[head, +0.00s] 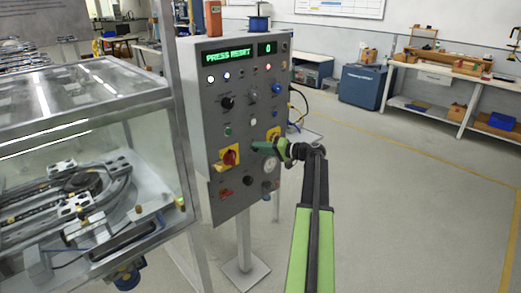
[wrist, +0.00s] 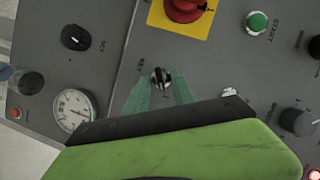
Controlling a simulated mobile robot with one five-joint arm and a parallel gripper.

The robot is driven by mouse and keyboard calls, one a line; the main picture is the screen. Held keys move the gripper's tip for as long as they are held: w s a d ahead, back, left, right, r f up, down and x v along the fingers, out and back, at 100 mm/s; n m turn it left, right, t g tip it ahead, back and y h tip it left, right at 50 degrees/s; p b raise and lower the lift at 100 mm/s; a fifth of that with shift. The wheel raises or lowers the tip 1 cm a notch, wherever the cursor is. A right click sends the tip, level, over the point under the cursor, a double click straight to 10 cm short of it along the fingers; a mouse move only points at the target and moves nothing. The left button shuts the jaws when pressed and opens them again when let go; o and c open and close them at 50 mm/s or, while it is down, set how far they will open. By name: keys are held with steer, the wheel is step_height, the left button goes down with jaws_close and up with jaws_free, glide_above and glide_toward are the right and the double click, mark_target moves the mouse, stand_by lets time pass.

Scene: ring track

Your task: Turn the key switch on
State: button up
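The key switch (wrist: 160,78), a small dark and silver piece, sits on the grey control panel (head: 230,110). In the wrist view my gripper's two green fingers (wrist: 160,90) are spread with the key switch between their tips. Gaps show on both sides, so they do not look closed on it. In the head view my gripper (head: 258,147) is at the panel's lower right part and hides the key switch. The panel's display (head: 228,55) reads "PRESS RESET", and a smaller display (head: 267,49) shows 0.
A red switch on a yellow plate (wrist: 209,24), a green start button (wrist: 257,22), a black knob (wrist: 75,38) and a gauge (wrist: 73,110) surround the key switch. A glass-covered track case (head: 85,85) stands left. The floor (head: 400,190) to the right is clear.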

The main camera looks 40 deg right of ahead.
steer(key=p+v, duration=0.3)
steer(key=v, duration=1.4)
steer(key=shift+s, duration=0.15)
steer(key=w+a+f+n+g+y+p, duration=0.1)
steer(key=w+a+f+g, duration=0.25)
steer(key=a, duration=0.75)
steer(key=w+a+f+n+g+p, duration=0.1)
steer(key=w+a+f+n+g, duration=0.2)
steer(key=a, duration=0.7)
steer(key=w+a+f+g+y, duration=0.1)
steer(key=w+a+f+g, duration=0.3)
steer(key=a, duration=0.7)
steer(key=s+a+f+n+g+h+p, duration=0.1)
steer(key=s+a+h, duration=0.1)
steer(key=a, duration=0.7)
steer(key=s+a+f+n+g+h, duration=0.2)
steer(key=a, duration=0.6)
steer(key=s+a+f+n+g+h+p, duration=0.1)
steer(key=s+a+h, duration=0.1)
steer(key=a, duration=0.7)
steer(key=shift+a+f+n+h+p, duration=0.15)
steer(key=shift+a+n+h+p, duration=0.2)
steer(key=shift+h, duration=0.25)
